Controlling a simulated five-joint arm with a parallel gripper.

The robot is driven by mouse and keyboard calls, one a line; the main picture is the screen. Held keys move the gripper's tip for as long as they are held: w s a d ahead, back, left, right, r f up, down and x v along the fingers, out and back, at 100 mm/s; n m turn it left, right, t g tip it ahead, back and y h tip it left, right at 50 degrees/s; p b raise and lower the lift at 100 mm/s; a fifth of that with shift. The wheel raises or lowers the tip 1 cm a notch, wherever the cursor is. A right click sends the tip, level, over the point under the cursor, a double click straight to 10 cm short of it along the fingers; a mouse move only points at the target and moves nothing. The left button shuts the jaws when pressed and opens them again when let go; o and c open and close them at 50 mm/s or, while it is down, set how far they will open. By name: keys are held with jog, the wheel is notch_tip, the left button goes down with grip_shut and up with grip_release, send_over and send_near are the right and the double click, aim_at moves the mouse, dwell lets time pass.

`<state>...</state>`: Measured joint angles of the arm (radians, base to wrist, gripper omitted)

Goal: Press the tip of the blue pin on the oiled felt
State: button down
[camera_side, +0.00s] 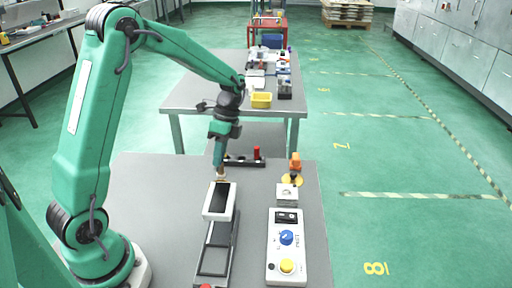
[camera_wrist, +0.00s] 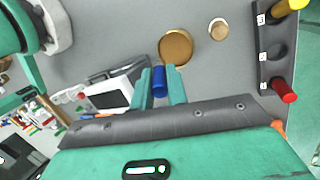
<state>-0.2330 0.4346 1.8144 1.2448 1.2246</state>
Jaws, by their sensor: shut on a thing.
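My gripper (camera_wrist: 160,86) is shut on the blue pin (camera_wrist: 159,80), whose blue body shows between the two green fingers in the wrist view. A round brown disc with a brass-coloured rim (camera_wrist: 175,47), which looks like the felt, lies just beyond the fingertips. A smaller tan disc (camera_wrist: 218,30) lies to its right. In the side view my gripper (camera_side: 219,165) points down, low over the table behind the black-topped white box. The pin's tip is hidden, so I cannot tell whether it touches the felt.
A dark rack holds a red pin (camera_wrist: 284,91) and a yellow pin (camera_wrist: 288,6), with an empty place between. The black-topped white box (camera_side: 218,201) is close in front. A control box (camera_side: 286,258) and an orange part (camera_side: 295,162) stand right. The table's left side is clear.

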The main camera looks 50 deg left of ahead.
jog(key=shift+f, duration=0.15)
jog(key=shift+f, duration=2.85)
jog(key=shift+f, duration=0.75)
dwell(0.8)
jog(key=shift+r, duration=0.15)
jog(key=shift+r, duration=3.45)
